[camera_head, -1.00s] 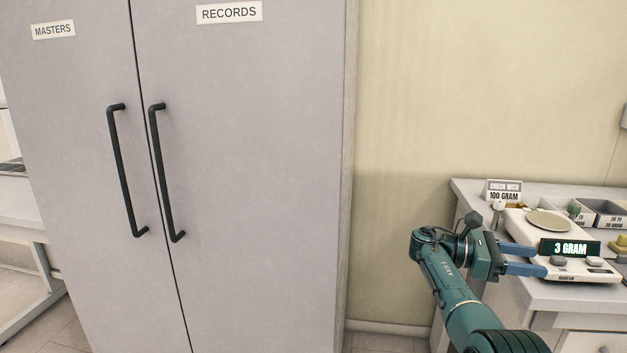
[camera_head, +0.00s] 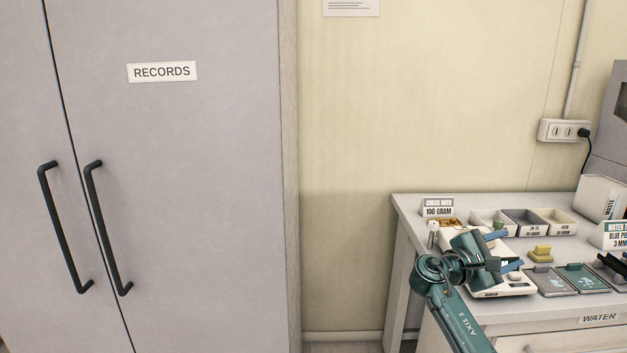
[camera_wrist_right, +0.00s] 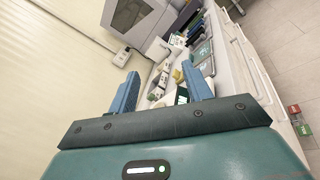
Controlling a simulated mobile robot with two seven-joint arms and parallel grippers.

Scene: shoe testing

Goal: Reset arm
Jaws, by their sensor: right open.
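My right gripper (camera_head: 503,252) is a teal arm end with two blue fingers, and it is open. In the head view it is at the lower right, in front of the white scale (camera_head: 505,286) on the counter and hiding much of it. In the right wrist view the two blue fingers (camera_wrist_right: 163,90) stand apart with nothing between their tips. The counter items show beyond them. My left gripper is not in view.
A tall grey cabinet (camera_head: 200,180) with black handles, labelled RECORDS, fills the left. The counter (camera_head: 408,207) at right holds small bins (camera_head: 525,222), a yellow block (camera_head: 541,253), dark trays (camera_head: 582,278) and a "100 GRAM" sign (camera_head: 438,208). Bare wall lies between cabinet and counter.

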